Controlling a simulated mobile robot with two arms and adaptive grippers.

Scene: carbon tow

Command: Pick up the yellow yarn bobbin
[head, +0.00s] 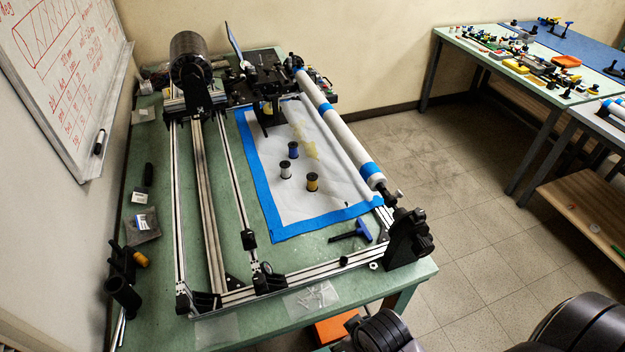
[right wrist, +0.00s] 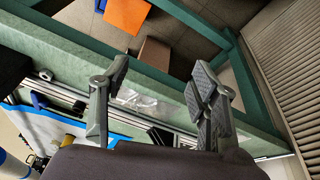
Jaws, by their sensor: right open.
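The yellow yarn bobbin (head: 312,182) stands upright on the white sheet (head: 325,209), which has a blue tape border, inside the rail frame. My left gripper is not in view.
A long white roller (head: 337,130) with blue bands runs along the sheet's right side. Metal rails (head: 205,200) enclose the sheet on the left and front. A blue-handled tool (head: 362,232) lies near the front right corner. Tiled floor is clear to the right.

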